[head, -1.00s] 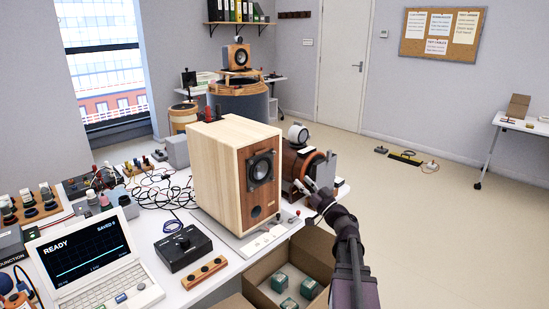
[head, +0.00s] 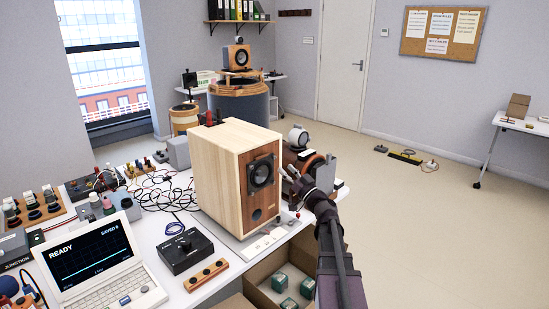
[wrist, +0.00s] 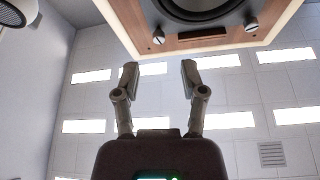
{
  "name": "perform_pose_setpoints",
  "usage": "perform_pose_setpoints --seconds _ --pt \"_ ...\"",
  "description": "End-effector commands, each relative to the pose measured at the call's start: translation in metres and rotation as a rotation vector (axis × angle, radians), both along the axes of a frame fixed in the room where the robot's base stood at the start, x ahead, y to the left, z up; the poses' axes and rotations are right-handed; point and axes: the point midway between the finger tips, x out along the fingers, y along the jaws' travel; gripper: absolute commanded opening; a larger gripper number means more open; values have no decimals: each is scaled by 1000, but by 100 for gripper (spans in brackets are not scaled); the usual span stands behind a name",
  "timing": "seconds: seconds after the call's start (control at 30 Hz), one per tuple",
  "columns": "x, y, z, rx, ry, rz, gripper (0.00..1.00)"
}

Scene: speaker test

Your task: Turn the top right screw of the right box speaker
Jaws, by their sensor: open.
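A pale wooden box speaker (head: 220,178) stands on the white table in the head view, its brown front with a black driver (head: 261,173) facing right. The driver also shows at the top of the wrist view (wrist: 200,8), cut off by the edge. Two slotted silver screws, one on the left (wrist: 158,37) and one on the right (wrist: 251,23), sit below it there. I cannot tell which corners they are. My gripper (head: 286,173) is just right of the speaker front. In the wrist view its fingers (wrist: 159,74) are apart and empty, short of the screws.
An open cardboard box (head: 262,299) with green-topped packs is below the table's front edge. A black control box (head: 184,249) and a laptop (head: 90,262) are on the table. Another small speaker (head: 237,57) stands at the back.

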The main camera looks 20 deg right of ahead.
Motion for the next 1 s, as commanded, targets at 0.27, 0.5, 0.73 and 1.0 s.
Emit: perform_pose_setpoints --seconds 0.27,0.5,0.73,1.0 --pt "36 9 17 0 1 0 54" --pt "48 14 21 -1 0 0 54" --pt "49 14 21 -1 0 0 54" --pt "49 14 21 -1 0 -1 9"
